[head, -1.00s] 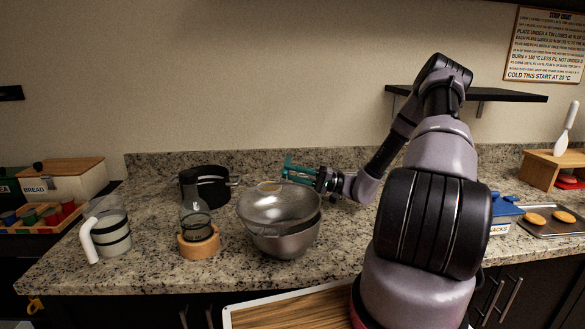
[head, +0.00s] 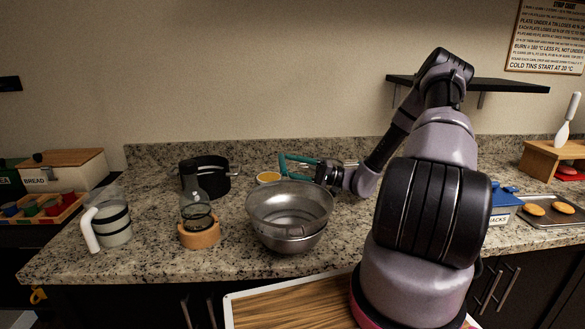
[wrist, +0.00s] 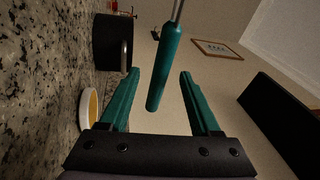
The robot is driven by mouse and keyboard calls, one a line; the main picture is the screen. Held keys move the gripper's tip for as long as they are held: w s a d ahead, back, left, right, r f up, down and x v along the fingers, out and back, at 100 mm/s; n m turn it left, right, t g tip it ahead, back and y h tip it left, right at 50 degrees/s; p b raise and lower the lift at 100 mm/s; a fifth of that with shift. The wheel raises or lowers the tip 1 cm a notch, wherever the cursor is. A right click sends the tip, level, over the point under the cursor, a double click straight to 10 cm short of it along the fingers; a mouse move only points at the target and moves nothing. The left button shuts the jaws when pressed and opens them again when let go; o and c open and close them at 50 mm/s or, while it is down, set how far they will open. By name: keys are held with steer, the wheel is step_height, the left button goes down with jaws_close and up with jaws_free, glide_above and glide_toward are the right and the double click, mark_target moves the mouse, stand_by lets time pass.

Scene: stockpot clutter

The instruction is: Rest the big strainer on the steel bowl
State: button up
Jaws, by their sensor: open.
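The big strainer (head: 290,205) is a wide metal basket that sits over the steel bowl (head: 290,242), its rim close to level. The basket hides most of the bowl's inside. The strainer's teal handle (wrist: 166,70) points toward the back wall, and a metal rod joins it at the top of the wrist view. My gripper (head: 297,166) is open behind the strainer, with teal fingers. In the wrist view my gripper (wrist: 159,92) has one finger on each side of the handle, with visible gaps on both sides.
A black pot (head: 207,180) and a small yellow-filled dish (head: 268,178) stand behind. A glass in a wooden ring (head: 200,235) and a jug (head: 112,225) stand left. A blue box (head: 505,205) and baking tray (head: 550,212) are right. A wooden board (head: 290,308) lies in front.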

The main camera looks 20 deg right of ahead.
steer(key=v, duration=0.7)
steer(key=shift+d, duration=0.25)
steer(key=shift+f, duration=0.1)
